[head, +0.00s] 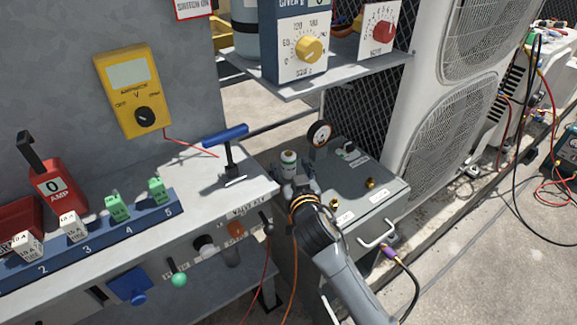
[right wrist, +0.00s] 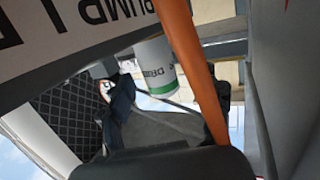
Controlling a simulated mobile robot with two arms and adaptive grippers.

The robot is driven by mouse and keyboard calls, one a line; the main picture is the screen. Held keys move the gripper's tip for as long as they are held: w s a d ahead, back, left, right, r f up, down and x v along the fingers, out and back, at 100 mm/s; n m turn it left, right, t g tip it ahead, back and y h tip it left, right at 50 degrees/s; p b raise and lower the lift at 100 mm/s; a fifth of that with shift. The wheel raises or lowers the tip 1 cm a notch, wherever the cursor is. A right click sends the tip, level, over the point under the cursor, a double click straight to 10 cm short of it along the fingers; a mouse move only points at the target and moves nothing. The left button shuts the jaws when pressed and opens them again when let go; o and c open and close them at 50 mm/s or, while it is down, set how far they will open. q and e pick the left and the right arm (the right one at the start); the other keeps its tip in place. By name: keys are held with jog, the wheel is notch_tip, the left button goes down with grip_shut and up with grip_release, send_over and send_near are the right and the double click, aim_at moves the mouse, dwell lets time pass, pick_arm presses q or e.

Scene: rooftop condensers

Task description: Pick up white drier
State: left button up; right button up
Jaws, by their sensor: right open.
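The white drier (head: 289,163) is a small white cylinder with green bands. It stands upright near the right end of the grey bench, beside the grey box. In the right wrist view the drier (right wrist: 156,66) shows its lettering and a green band, between and beyond the two dark fingers. My right gripper (head: 298,184) is just in front of the drier in the head view, partly covering its lower part. The right gripper (right wrist: 170,102) is open, with nothing held between its fingers. Whether a finger touches the drier I cannot tell. My left gripper is not in view.
A blue T-handle (head: 226,136) stands left of the drier. A grey box (head: 372,190) with a gauge (head: 319,133) and brass fittings lies to the right. A shelf (head: 290,90) with dial boxes hangs above. An orange hose (right wrist: 190,65) crosses the wrist view.

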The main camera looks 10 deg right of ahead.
jog(key=shift+w+d+f, duration=0.1)
jog(key=shift+w+f, duration=0.05)
jog(key=shift+w, duration=0.55)
jog(key=shift+w+f, duration=0.15)
jog(key=shift+w, duration=0.55)
jog(key=c, duration=1.3)
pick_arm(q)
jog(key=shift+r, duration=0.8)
pick_arm(e)
grip_shut()
jog(key=shift+r, duration=0.15)
